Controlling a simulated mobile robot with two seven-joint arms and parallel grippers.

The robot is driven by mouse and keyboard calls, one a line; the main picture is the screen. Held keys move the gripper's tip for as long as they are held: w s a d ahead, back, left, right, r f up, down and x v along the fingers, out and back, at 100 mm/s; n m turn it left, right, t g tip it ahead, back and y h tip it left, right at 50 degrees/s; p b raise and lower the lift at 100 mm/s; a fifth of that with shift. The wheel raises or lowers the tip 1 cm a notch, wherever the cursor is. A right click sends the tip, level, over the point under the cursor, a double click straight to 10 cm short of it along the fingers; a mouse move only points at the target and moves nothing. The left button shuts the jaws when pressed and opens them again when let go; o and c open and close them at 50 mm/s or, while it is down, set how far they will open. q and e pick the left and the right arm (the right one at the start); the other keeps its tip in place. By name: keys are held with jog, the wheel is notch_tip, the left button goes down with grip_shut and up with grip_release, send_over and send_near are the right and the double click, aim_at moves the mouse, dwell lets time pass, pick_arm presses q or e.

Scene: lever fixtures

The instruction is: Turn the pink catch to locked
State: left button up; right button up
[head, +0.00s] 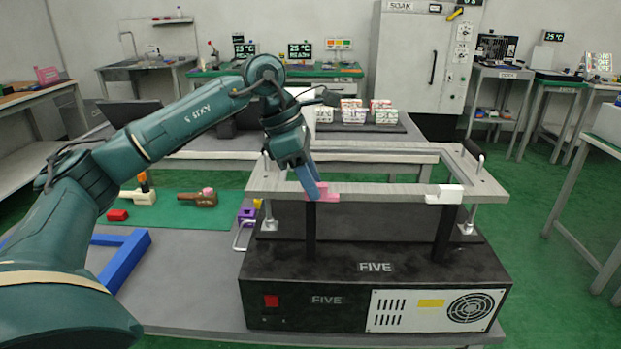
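The pink catch (329,193) sits on the front bar of a grey rectangular frame (390,193), left of the middle. The frame stands above a black box marked FIVE (375,267). My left gripper (313,192) points down with blue fingers at the left side of the pink catch, and partly covers it. The fingers overlap in this view, so I cannot tell whether they are open, shut or touching the catch. A white catch (445,194) sits on the same bar to the right. No lock marking is readable. My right gripper is out of view.
A black handle (473,150) stands at the frame's back right corner. A green mat (170,211) with tools, a blue angled bar (124,262) and a purple padlock (246,216) lie on the left. Several patterned boxes (354,115) stand behind the frame.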

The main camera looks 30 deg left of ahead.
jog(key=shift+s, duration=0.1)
pick_arm(q)
grip_shut()
